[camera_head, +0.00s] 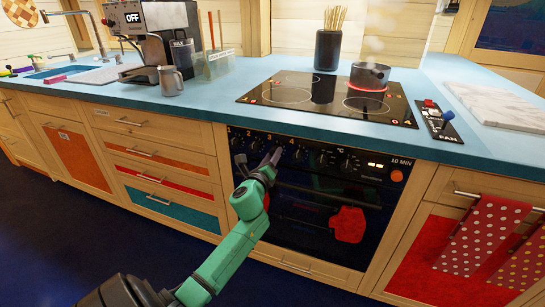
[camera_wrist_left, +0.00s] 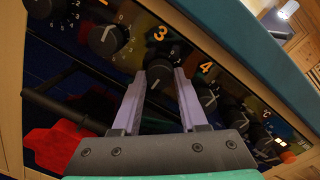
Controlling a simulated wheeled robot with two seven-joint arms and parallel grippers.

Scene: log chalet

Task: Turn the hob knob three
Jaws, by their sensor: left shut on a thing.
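Hob knob three (camera_wrist_left: 164,76) is a dark round knob under the orange "3" on the black oven panel. In the wrist view it sits between the two fingers of my left gripper (camera_wrist_left: 161,88), which is shut on it. In the head view my left gripper (camera_head: 276,156) reaches up to the panel below the "3" and covers most of this knob. Knob two (camera_wrist_left: 108,38) and knob four (camera_wrist_left: 207,96) stand on either side, clear of the fingers. My right gripper is not in view.
A steaming pot (camera_head: 369,76) stands on a glowing red ring of the hob (camera_head: 310,100). Below the panel are the oven handle and a red mitt (camera_head: 348,224). A coffee machine (camera_head: 155,35) and steel jug (camera_head: 171,81) stand left on the blue counter.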

